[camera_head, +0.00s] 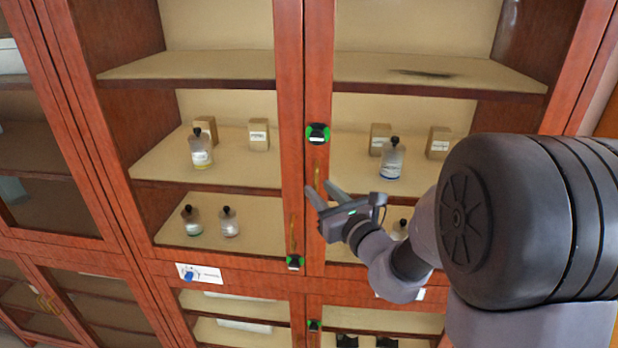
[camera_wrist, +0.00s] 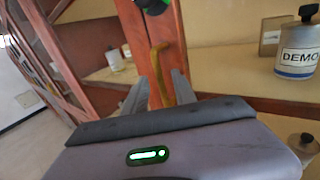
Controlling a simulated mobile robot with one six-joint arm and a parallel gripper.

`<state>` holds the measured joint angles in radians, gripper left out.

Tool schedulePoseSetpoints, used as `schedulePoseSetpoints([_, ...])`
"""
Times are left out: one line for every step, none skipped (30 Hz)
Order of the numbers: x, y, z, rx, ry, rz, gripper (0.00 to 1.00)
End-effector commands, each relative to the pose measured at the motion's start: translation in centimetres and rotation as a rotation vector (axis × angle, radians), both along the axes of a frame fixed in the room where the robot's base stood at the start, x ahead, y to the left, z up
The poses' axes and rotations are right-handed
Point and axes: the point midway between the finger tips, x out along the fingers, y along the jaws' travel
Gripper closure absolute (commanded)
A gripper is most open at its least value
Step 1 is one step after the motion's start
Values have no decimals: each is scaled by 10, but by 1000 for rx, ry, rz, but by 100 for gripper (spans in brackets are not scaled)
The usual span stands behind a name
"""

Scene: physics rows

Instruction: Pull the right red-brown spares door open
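The right red-brown door (camera_head: 320,95) is in the middle and right of the head view and looks shut against the left door. Its brass handle (camera_head: 317,174) stands upright on its left stile. It also shows in the wrist view as a curved brass bar (camera_wrist: 160,75). My gripper (camera_head: 318,189) is open at the lower part of this handle. In the wrist view its two fingers (camera_wrist: 158,92) stand on either side of the bar, with gaps visible. Whether the fingertips reach past the bar is hard to tell. My arm hides the door's lower right part.
The left door has its own brass handle (camera_head: 293,232). Black-and-green fittings sit on the stiles, one just above the right handle (camera_head: 318,134). Bottles (camera_head: 392,158) and small boxes (camera_head: 438,142) stand on shelves behind the doors. Lower cupboards (camera_head: 240,306) lie beneath.

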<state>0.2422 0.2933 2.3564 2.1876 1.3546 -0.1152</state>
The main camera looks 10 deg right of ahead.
Motion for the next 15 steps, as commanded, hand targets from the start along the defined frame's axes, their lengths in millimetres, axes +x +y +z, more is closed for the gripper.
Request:
schedulePoseSetpoints([5,2,0,-1,1,2,68])
schedulePoseSetpoints([8,3,0,-1,1,2,68])
schedulePoseSetpoints([10,3,0,-1,0,1,68])
schedulePoseSetpoints([12,3,0,0,0,0,68])
schedulePoseSetpoints([13,4,0,0,0,0,68])
schedulePoseSetpoints([14,4,0,0,0,0,68])
schedulePoseSetpoints([14,4,0,0,0,0,68])
schedulePoseSetpoints([14,4,0,0,0,0,68])
schedulePoseSetpoints([14,4,0,0,0,0,68])
schedulePoseSetpoints([14,4,0,0,0,0,68])
schedulePoseSetpoints([14,4,0,0,0,0,68])
schedulePoseSetpoints([14,4,0,0,0,0,68])
schedulePoseSetpoints([14,4,0,0,0,0,69])
schedulePoseSetpoints([14,4,0,0,0,0,75])
schedulePoseSetpoints([14,4,0,0,0,0,83])
